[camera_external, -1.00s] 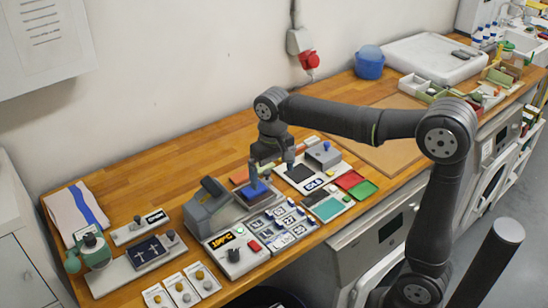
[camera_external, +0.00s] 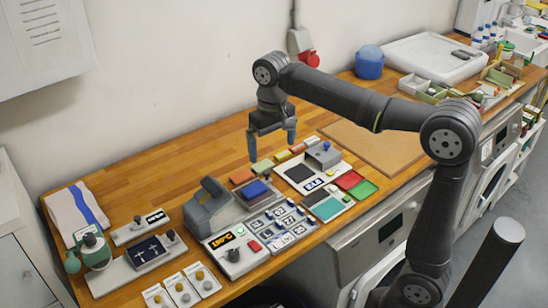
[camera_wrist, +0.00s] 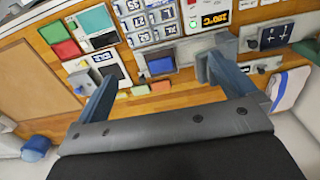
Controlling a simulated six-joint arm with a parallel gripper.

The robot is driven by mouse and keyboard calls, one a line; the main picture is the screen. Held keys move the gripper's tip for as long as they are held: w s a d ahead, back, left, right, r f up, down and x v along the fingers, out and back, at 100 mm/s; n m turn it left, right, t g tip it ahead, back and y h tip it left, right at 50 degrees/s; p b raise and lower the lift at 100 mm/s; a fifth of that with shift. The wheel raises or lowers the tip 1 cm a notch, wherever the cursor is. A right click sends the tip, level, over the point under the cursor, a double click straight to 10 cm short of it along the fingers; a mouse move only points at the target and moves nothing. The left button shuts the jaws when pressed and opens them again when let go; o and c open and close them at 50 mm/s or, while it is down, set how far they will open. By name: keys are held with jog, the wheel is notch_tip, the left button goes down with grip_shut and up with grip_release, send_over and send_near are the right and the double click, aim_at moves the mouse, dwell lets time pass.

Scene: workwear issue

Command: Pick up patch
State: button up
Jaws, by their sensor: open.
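A row of small flat coloured pieces lies behind the devices on the bench: a brownish-red one (camera_external: 241,176), a green one (camera_external: 262,166), a yellow one (camera_external: 282,157) and others. I cannot tell which of them, if any, is the patch. In the wrist view a green piece (camera_wrist: 139,90) and an orange piece (camera_wrist: 160,87) show below the press. A blue block (camera_external: 257,189) sits on the grey press's plate; it also shows in the wrist view (camera_wrist: 160,66). My gripper (camera_external: 272,141) is open and empty, fingers pointing down, above and behind the row.
The grey press (camera_external: 207,208) stands left of the blue block. Bare wood lies towards the wall.

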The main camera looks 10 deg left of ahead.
jog(key=shift+r, duration=0.5)
jog(key=c, duration=1.4)
jog(key=w+a+f+g+h, duration=0.2)
jog(key=w+f, duration=0.1)
jog(key=f, duration=0.4)
jog(key=w+a+f+g+h, duration=0.1)
jog(key=w+f, duration=0.2)
jog(key=f, duration=0.4)
send_over(281, 224)
jog(key=w+a, duration=0.1)
jog(key=a, duration=0.1)
jog(key=f, duration=1.2)
jog(key=shift+w, duration=0.2)
jog(key=shift+x, duration=2.6)
